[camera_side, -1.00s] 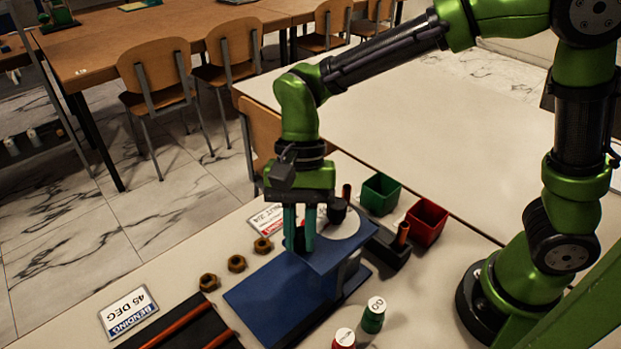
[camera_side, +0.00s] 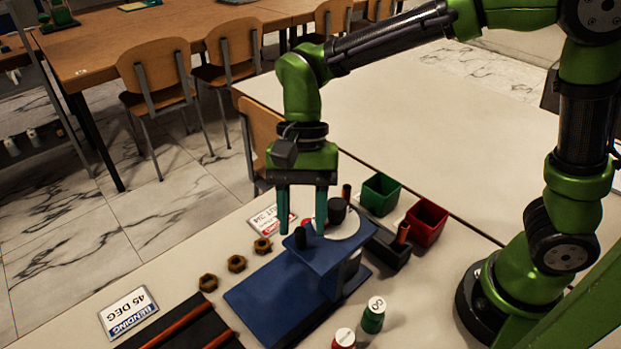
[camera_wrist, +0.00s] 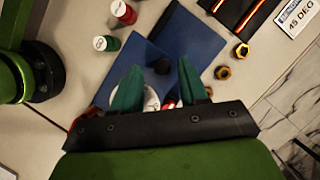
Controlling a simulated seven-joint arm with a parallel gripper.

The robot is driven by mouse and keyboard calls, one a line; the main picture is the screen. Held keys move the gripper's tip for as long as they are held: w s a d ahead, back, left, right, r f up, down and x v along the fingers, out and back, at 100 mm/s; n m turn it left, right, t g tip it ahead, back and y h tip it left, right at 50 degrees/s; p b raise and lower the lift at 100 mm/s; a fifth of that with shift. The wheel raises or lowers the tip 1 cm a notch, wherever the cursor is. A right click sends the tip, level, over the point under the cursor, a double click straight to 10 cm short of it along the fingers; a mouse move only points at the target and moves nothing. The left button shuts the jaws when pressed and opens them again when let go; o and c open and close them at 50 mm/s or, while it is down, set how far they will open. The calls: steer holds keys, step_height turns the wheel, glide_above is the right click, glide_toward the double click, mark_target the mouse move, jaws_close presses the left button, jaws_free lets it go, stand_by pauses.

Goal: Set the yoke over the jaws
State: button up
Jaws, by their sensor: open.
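A blue rig stands on the white table, with a flat base plate (camera_side: 268,300) and a raised blue plate (camera_side: 330,256) above it. The jaws cannot be made out. In the wrist view the fingers (camera_wrist: 160,65) are spread apart.
A white disc (camera_side: 346,226) with a dark knob (camera_side: 337,210) lies behind the raised plate. Green (camera_side: 380,194) and red (camera_side: 427,221) bins stand at the right. Brass nuts (camera_side: 237,263) lie left; a green canister (camera_side: 373,315) and a red one (camera_side: 344,339) stand in front.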

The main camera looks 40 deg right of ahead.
steer(key=v, duration=1.4)
steer(key=shift+r, duration=0.3)
steer(key=shift+d, duration=0.1)
steer(key=s+d+f+n+t, duration=0.2)
steer(key=s+d+f+t, duration=0.1)
steer(key=d, duration=0.4)
steer(key=s+d+f+n+t+h, duration=0.1)
steer(key=s+d+f+n+t, duration=0.2)
steer(key=s+d+t, duration=0.3)
steer(key=shift+d+f+t, duration=0.15)
steer(key=shift+d+t, duration=0.55)
steer(key=shift+d, duration=0.55)
